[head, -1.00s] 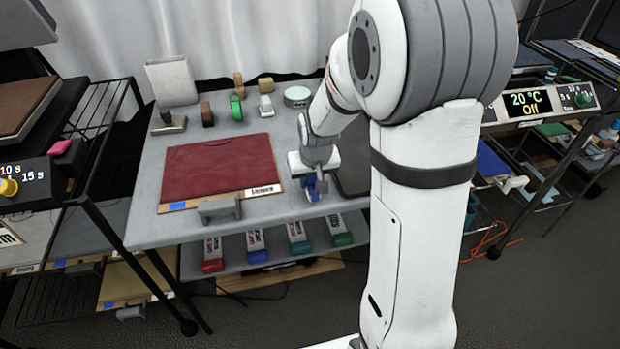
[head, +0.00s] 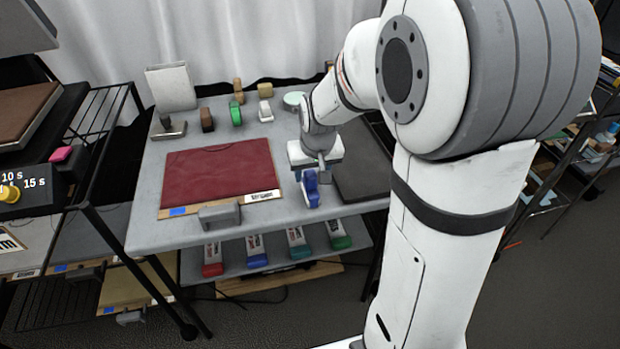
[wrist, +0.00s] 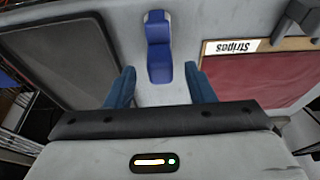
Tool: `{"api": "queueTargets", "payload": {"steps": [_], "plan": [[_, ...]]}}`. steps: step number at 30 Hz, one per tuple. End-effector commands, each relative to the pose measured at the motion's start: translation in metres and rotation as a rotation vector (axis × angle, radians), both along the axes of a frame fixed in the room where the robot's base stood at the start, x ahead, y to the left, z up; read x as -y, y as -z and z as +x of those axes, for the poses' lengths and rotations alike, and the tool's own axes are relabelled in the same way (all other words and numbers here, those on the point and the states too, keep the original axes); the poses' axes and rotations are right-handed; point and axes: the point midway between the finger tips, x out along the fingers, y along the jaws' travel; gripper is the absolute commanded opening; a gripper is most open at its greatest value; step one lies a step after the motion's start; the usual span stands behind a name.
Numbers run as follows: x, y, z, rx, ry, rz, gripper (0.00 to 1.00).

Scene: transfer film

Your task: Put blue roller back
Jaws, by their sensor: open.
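The blue roller (head: 311,193) rests on the grey table (head: 215,123), between the red "Stripes" board (head: 218,170) and a dark grey board. In the wrist view the blue roller (wrist: 158,48) lies ahead of my gripper (wrist: 160,85), roughly centred between its two blue fingers. The fingers are wide apart and hold nothing. In the head view my gripper (head: 318,166) is just behind and above the roller. Whether a finger touches the roller cannot be told.
The dark grey board (head: 362,172) lies right of the roller. A shelf below holds red, blue, teal and green rollers (head: 297,243). Stamps and small blocks (head: 236,112) stand at the table's back. A grey handle (head: 219,216) sits at the red board's front.

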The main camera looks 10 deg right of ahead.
Motion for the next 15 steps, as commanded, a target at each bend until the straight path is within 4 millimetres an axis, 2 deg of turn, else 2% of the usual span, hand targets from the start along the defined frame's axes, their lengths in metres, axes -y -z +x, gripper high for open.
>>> {"api": "queueTargets", "payload": {"steps": [1,4,11,14,15], "plan": [[0.000,-0.014,-0.003,0.004,0.000,0.000,0.49],[0.000,-0.031,-0.009,0.004,0.000,0.000,0.49],[0.000,-0.052,-0.017,0.000,-0.001,0.000,0.49],[0.000,-0.059,-0.034,-0.009,-0.001,0.000,0.49],[-0.001,-0.062,-0.046,-0.016,-0.001,0.000,0.49]]}}
